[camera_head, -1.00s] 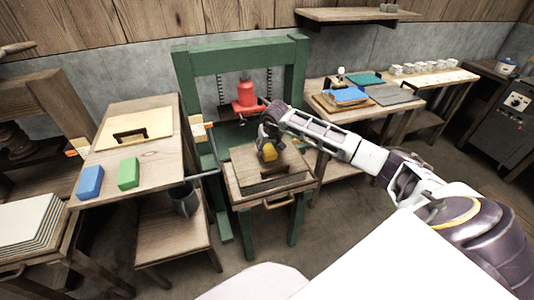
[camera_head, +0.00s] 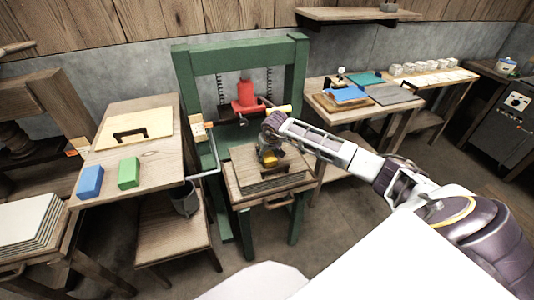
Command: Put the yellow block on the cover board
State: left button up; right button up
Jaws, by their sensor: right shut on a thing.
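The yellow block (camera_head: 270,159) is in my right gripper (camera_head: 268,152), which is shut on it. The gripper and block are over the rear part of a brown wooden board (camera_head: 249,170) in the green press, which looks like the cover board. The board has a dark handle (camera_head: 275,173) just in front of the block. The block is very low over the board; whether it touches is too small to tell. The gripper hides part of the block. My left gripper is not in view.
The green press frame (camera_head: 181,90) and its red press head (camera_head: 246,98) stand close around the arm. A blue block (camera_head: 89,182), a green block (camera_head: 129,172) and a pale board with handle (camera_head: 112,129) lie on the left table. A dark bucket (camera_head: 185,201) hangs beside the press.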

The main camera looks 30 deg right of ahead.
jog(key=o, duration=1.1)
jog(key=shift+c, duration=0.2)
jog(key=shift+r, duration=0.15)
jog(key=shift+s+r, duration=0.2)
jog(key=shift+r, duration=0.4)
jog(key=v, duration=1)
jog(key=shift+s+r, duration=0.25)
jog(key=shift+a, duration=0.1)
